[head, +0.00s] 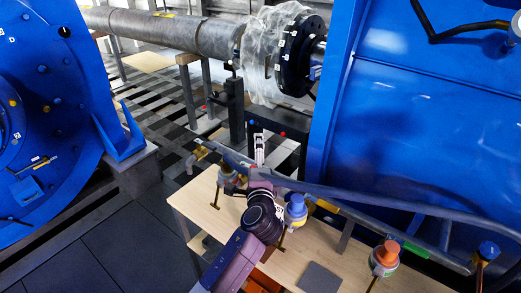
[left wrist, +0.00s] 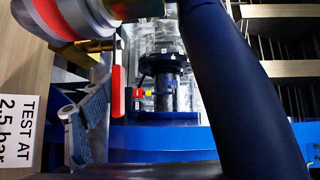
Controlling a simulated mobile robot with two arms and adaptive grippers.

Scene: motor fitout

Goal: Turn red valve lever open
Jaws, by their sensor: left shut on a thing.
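The red valve lever (left wrist: 117,92) stands upright in the picture in the left wrist view, beside a brass fitting (left wrist: 95,46). My left gripper (left wrist: 104,100) is at the lever, its grey finger linkage against the lever's left side; it is shut on the lever. The far finger is hard to make out. In the head view my left arm rises from the bottom, and the gripper (head: 259,156) is partly hidden behind the dark blue hose. The lever cannot be made out clearly there. My right gripper is in neither view.
The dark blue hose (head: 350,197) crosses over the wooden bench (head: 205,205) close to my gripper. Valves with a blue cap (head: 296,206) and an orange cap (head: 387,252) stand to the right. A large blue housing (head: 430,110) fills the right. Dark floor is clear at left.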

